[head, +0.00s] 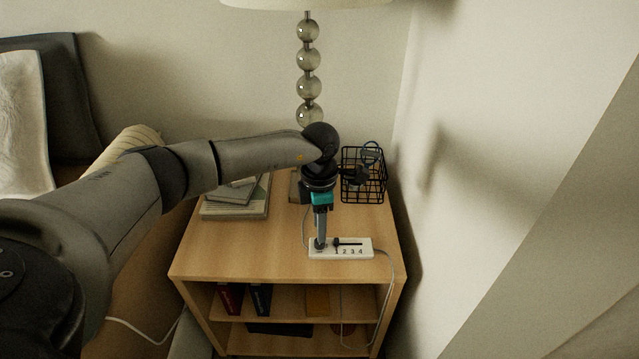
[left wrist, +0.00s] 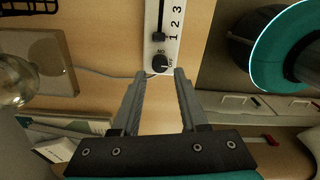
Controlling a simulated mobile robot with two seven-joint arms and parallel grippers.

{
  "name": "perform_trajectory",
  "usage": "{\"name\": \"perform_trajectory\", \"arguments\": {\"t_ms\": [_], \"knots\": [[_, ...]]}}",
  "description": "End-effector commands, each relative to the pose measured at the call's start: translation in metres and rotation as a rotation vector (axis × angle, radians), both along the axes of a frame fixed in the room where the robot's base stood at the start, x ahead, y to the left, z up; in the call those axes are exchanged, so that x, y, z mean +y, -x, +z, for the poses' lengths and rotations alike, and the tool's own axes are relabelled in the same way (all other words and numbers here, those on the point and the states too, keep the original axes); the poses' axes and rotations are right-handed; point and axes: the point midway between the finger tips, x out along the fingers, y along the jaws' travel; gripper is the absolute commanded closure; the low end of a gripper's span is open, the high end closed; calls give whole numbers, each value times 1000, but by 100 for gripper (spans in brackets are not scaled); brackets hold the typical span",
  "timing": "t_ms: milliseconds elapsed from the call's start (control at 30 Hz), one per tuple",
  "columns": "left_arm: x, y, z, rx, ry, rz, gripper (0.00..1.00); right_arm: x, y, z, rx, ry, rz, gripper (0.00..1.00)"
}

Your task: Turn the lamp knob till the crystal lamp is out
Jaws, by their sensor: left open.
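The crystal lamp (head: 309,86) stands at the back of the wooden nightstand, with a stem of stacked glass balls and a pale shade cut off at the top. The white control box (head: 358,250) lies near the nightstand's front edge with a slider and printed numbers. Its black round knob (left wrist: 160,63) has ON and OFF marks beside it in the left wrist view. My left gripper (head: 320,245) points down over the box's left end. In the left wrist view the open fingers (left wrist: 160,73) have their tips on either side of the knob; contact is unclear. My right gripper is not in view.
A black wire basket (head: 364,187) stands at the back right of the nightstand (head: 240,249). Books (head: 236,209) are stacked at the back left. A cable runs from the box over the front edge. Lower shelves hold books (head: 261,298). A wall is close on the right.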

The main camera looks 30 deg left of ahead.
Motion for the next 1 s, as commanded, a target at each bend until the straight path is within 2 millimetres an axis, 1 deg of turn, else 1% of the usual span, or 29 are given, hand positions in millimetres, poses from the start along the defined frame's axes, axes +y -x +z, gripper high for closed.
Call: {"name": "perform_trajectory", "arguments": {"t_ms": [33, 600, 800, 1000], "knots": [[0, 0, 10, -1, 0, 0, 57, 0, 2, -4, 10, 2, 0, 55], [0, 0, 89, -2, -1, 0, 57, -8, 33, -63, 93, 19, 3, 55], [0, 0, 105, -1, 0, -1, 57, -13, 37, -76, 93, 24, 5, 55], [0, 0, 112, 0, 0, -1, 57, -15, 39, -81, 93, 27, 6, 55]]}}
